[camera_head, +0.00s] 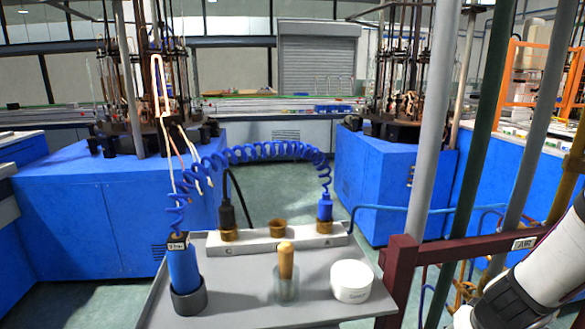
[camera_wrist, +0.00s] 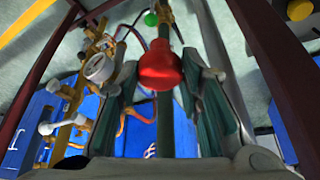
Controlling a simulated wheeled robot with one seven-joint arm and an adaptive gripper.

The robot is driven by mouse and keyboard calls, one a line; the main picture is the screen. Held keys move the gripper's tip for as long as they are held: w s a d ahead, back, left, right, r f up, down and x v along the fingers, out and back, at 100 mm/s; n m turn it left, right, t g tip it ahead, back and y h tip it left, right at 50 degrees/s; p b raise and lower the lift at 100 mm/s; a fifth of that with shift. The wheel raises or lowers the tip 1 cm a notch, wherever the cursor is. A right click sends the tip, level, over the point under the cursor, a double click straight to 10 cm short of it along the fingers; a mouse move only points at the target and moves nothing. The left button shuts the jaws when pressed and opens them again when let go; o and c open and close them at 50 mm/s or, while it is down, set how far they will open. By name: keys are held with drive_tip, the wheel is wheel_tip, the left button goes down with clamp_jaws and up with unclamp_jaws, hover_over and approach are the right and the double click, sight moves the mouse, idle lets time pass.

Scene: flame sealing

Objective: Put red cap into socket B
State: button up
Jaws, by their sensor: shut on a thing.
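In the wrist view my gripper (camera_wrist: 160,82) has its two green-padded fingers on either side of a red cap (camera_wrist: 162,66). The cap is rounded and shows between the fingertips, held. In the head view a pale block (camera_head: 257,244) bears three brass sockets in a row. The left socket (camera_head: 229,236) holds a black plug, and the right socket (camera_head: 324,228) holds a blue plug. The middle socket (camera_head: 278,229) looks empty. I cannot read which one is marked B. The gripper and the cap are outside the head view.
The grey table (camera_head: 235,307) also bears a blue torch (camera_head: 183,270) in a dark holder, a wooden-handled tool (camera_head: 286,262) in a glass, and a white round container (camera_head: 351,281). A coiled blue hose (camera_head: 260,150) arches over the block. A dark red frame (camera_head: 402,270) stands at the right.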

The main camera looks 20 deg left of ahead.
drive_tip(key=s+f+p+v, duration=0.1)
drive_tip(key=s+p+v, duration=0.1)
drive_tip(key=p+v, duration=0.85)
drive_tip(key=s+f+p+v, duration=0.1)
drive_tip(key=s+p+v, duration=0.2)
drive_tip(key=p+v, duration=0.75)
drive_tip(key=s+f+p+v, duration=0.15)
drive_tip(key=p+v, duration=0.55)
drive_tip(key=v, duration=0.8)
drive_tip(key=a+n+g+y, duration=0.2)
drive_tip(key=a+n, duration=1)
drive_tip(key=a, duration=1.5)
drive_tip(key=shift+w+a+g+y, duration=0.2)
drive_tip(key=shift+w+g+y, duration=0.1)
drive_tip(key=shift+y, duration=0.8)
